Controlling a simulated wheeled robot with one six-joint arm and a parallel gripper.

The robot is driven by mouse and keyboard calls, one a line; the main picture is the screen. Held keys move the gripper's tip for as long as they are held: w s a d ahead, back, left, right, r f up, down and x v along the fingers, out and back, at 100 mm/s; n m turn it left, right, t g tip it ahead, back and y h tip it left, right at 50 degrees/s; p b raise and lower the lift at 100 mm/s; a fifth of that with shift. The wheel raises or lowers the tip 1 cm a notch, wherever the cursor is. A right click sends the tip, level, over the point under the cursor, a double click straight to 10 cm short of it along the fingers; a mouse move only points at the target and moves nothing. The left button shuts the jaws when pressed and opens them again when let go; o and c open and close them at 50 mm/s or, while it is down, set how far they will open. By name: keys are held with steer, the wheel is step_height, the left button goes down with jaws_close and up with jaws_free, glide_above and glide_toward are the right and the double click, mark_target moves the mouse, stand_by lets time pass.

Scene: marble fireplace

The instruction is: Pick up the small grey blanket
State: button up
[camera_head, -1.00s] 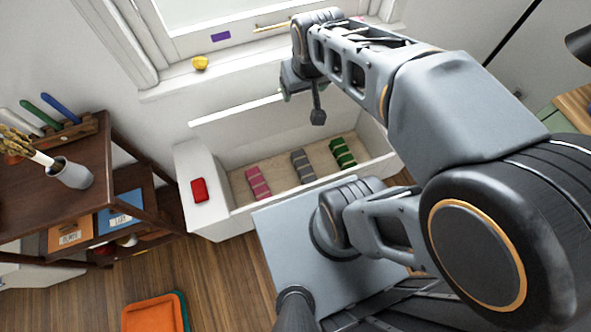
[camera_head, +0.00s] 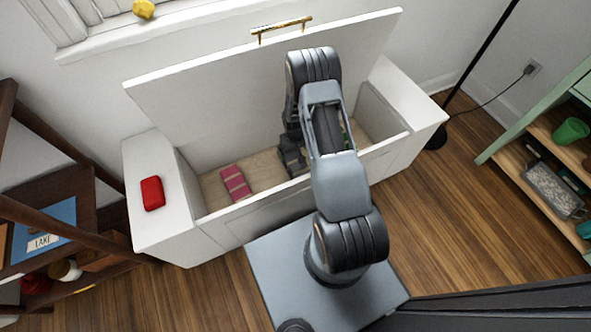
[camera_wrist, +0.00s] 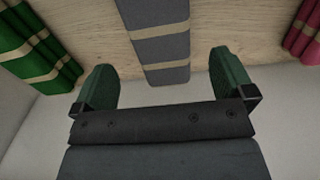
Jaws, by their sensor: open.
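The small grey blanket (camera_wrist: 160,42), folded with pale bands, lies on the wooden floor of the open white bench box. It shows at the top middle of the wrist view; in the head view my arm hides it. My gripper (camera_wrist: 164,74) is open and empty, its two green fingers spread wide. The blanket is ahead of the gap between them, and I see no contact. In the head view my gripper (camera_head: 291,160) is down inside the box.
A pink blanket (camera_head: 235,183) and a green blanket (camera_wrist: 32,52) lie on either side of the grey one. The box's front wall (camera_head: 240,222) and raised lid (camera_head: 210,100) bound the space. A red object (camera_head: 152,193) sits on the box's left end.

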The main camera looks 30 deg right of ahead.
mark_target(295, 159)
step_height(295, 159, down, 4)
steer(key=shift+s+b, duration=0.15)
steer(key=shift+b, duration=0.35)
steer(key=shift+d+f+b, duration=0.15)
steer(key=shift+f+b, duration=1.1)
steer(key=shift+f, duration=1.4)
steer(key=shift+r, duration=0.1)
steer(key=c, duration=0.7)
